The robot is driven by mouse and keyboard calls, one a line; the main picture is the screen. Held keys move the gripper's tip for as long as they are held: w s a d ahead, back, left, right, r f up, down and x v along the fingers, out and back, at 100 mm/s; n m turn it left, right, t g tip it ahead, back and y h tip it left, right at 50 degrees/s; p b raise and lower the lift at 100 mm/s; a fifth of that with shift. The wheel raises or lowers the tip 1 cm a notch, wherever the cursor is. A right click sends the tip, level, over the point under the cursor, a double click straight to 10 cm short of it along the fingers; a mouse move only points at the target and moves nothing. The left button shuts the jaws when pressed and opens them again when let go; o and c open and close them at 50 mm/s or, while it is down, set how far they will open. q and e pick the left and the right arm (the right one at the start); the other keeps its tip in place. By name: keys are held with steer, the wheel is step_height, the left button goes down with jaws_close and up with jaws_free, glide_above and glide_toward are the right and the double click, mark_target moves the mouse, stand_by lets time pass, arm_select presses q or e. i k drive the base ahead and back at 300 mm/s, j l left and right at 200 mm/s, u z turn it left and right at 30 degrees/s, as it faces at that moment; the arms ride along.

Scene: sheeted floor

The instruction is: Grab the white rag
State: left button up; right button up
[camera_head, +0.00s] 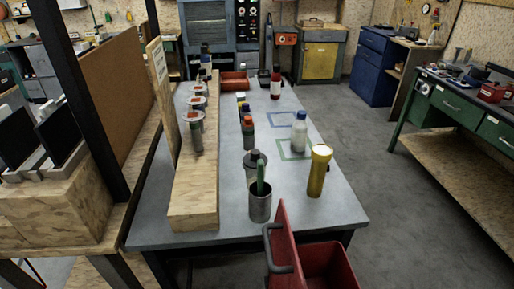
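I cannot make out a white rag in the head view. Neither of my grippers shows in the frame.
A yellow flashlight (317,176) and a metal cup (260,208) stand near the table's front. A wooden ledge (193,192) with several containers runs along the left. A red box (330,268) is at the bottom. A green workbench (466,112) stands right, with clear floor (385,180) between.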

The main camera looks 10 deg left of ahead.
mark_target(240, 96)
steer(key=z, duration=0.9)
steer(key=l+z, duration=0.1)
steer(key=l, duration=0.35)
steer(key=i+l+z, duration=0.15)
steer(key=l, duration=0.25)
steer(key=i+l+z, duration=0.1)
steer(key=i+l, duration=0.15)
steer(key=l, duration=0.2)
steer(key=i+l+z, duration=0.1)
steer(key=i+l, duration=0.2)
steer(key=i+l+u, duration=0.1)
steer(key=i, duration=0.3)
steer(key=i+l, duration=0.25)
steer(key=i+l+u, duration=0.15)
steer(key=i, duration=0.35)
steer(key=i+u, duration=0.45)
steer(key=i+l+u, duration=0.1)
steer(key=i+u, duration=0.4)
steer(key=i, duration=0.15)
steer(key=i+u, duration=0.25)
steer(key=u, duration=0.15)
steer(key=i+u, duration=0.3)
steer(key=u, duration=0.15)
steer(key=i+l+u, duration=0.1)
steer(key=i+u, duration=0.15)
steer(key=u, duration=0.15)
